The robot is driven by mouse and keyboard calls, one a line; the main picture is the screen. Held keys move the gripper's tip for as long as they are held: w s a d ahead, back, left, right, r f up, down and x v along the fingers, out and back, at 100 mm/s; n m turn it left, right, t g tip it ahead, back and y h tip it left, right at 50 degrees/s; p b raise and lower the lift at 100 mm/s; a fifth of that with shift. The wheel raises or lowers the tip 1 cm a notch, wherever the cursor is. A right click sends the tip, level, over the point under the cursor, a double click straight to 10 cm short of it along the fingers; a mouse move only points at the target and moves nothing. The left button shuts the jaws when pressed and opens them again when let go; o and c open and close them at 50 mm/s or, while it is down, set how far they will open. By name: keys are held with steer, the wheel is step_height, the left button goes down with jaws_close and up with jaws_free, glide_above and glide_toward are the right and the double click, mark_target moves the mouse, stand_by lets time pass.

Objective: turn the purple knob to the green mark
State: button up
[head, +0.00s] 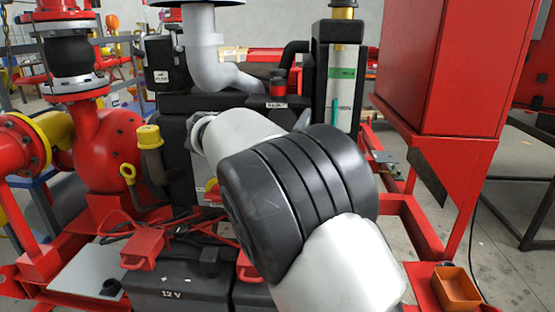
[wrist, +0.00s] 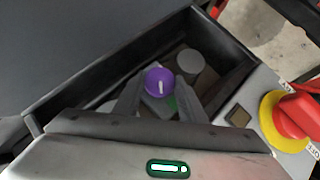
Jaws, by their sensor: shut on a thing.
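The purple knob (wrist: 159,82) shows in the wrist view, inside a dark open recess. It is round, with a short white line on its face that points roughly down in the picture. My gripper (wrist: 158,98) reaches into the recess with a finger on each side of the knob, shut on it. A small green patch (wrist: 171,104) shows just below and right of the knob, partly hidden; I cannot tell whether the white line meets it. In the head view my arm hides the knob and my gripper.
In the wrist view, the recess has raised dark walls (wrist: 95,84), and a grey round part (wrist: 189,62) stands close by. A red handle on a yellow ring (wrist: 269,122) sits at right. The head view shows a red cabinet (head: 445,65) and an orange tray (head: 456,289) at right.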

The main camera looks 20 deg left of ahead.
steer(key=shift+a+f+n+t+h, duration=0.2)
steer(key=shift+n+t+h, duration=0.55)
steer(key=shift+n+h, duration=0.3)
steer(key=shift+a+f+n+t+h, duration=0.1)
steer(key=shift+f+n+t+h, duration=0.1)
steer(key=shift+n+t+h, duration=0.7)
steer(key=shift+n+h, duration=0.25)
steer(key=shift+h, duration=0.1)
steer(key=o, duration=1.1)
steer(key=shift+d, duration=0.1)
steer(key=shift+c, duration=0.2)
steer(key=p+v, duration=0.2)
steer(key=v, duration=1.5)
steer(key=shift+s, duration=0.2)
